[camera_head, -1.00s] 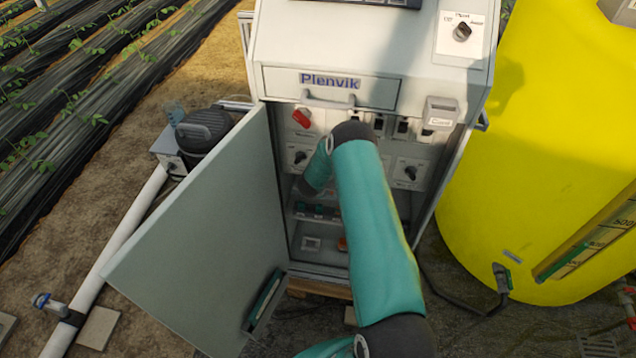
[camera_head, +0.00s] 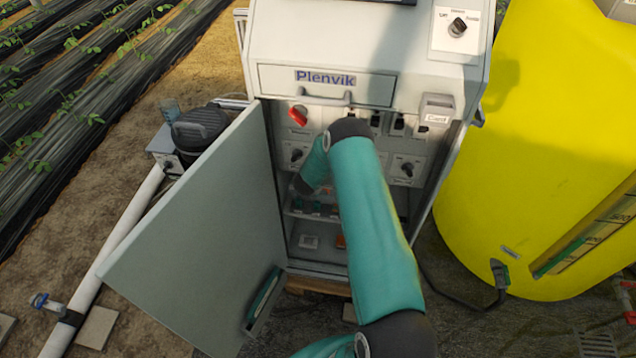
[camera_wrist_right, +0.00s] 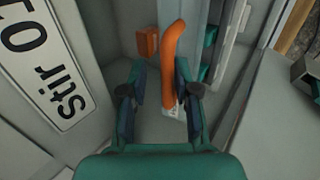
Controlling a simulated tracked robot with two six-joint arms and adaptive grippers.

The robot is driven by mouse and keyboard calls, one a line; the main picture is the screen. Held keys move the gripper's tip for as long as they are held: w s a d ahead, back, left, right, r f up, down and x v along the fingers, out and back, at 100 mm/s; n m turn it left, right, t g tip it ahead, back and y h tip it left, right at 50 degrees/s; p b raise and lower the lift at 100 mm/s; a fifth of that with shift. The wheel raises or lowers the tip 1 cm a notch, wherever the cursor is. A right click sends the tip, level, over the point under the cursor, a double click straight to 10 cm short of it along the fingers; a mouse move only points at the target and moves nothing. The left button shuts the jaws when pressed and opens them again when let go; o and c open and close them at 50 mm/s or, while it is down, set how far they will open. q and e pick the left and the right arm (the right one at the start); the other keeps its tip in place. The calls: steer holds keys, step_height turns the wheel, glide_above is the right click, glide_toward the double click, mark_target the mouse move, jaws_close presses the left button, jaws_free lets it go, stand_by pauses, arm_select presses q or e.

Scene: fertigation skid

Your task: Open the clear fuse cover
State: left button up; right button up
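The open cabinet (camera_head: 265,78) has green fuse-like parts (camera_head: 316,208) on a low shelf, partly behind my right arm. Green parts also show at the right in the right wrist view (camera_wrist_right: 208,55). I cannot clearly make out a clear cover over them. My right arm reaches into the cabinet, and its gripper is hidden in the head view. In the right wrist view my right gripper (camera_wrist_right: 160,95) is open. An upright orange curved lever (camera_wrist_right: 171,60) stands close to its right finger; I cannot tell whether they touch. My left gripper is out of view.
The cabinet door (camera_head: 195,225) stands open on the left. A red knob (camera_head: 298,116) and a row of switches sit above the shelf. A yellow tank (camera_head: 545,150) stands at right.

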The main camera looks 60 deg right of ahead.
steer(key=v, duration=0.7)
steer(key=shift+a+r, duration=0.2)
steer(key=shift+c, duration=0.3)
